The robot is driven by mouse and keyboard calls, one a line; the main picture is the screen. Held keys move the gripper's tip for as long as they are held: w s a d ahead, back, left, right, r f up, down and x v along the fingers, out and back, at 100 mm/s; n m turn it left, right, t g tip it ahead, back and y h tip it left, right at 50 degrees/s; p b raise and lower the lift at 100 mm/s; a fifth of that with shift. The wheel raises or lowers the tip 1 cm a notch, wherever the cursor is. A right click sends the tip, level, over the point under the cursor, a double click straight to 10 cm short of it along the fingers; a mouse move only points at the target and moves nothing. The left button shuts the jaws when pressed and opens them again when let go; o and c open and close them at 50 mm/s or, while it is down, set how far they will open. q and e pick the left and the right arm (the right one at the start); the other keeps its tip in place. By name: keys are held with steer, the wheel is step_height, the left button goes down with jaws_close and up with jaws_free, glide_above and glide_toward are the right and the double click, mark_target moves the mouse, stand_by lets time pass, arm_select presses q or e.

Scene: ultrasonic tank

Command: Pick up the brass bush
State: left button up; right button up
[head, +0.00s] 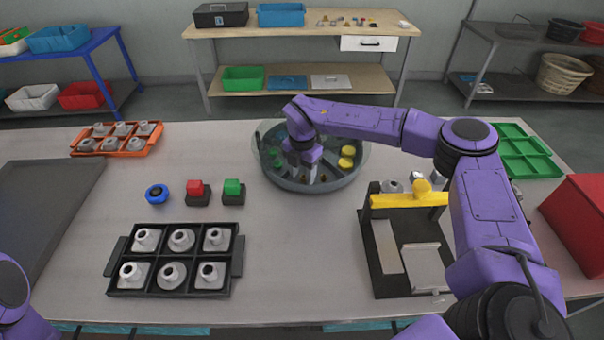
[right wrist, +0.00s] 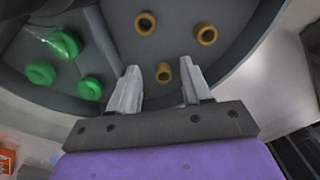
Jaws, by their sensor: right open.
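Brass bushes show in the right wrist view as small brown-gold rings in the round grey tank (head: 270,180). Two more bushes, one upper middle (right wrist: 145,22) and one upper right (right wrist: 206,34), lie beyond the fingertips. My right gripper (right wrist: 160,72) is open and empty, pointing down into the tank; it also shows in the head view (head: 300,172), where it hides part of the tank floor. Only a piece of my left arm shows at the lower left.
Green parts (right wrist: 65,45) and yellow parts (head: 347,155) lie in other sections of the tank, parted by dividers. A black tray (head: 174,288) of grey fittings, coloured buttons (head: 197,193) and a fixture with a yellow bar (head: 410,200) stand nearby.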

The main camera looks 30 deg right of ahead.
steer(key=shift+s+r, duration=0.2)
steer(key=shift+s, duration=0.15)
jaws_close()
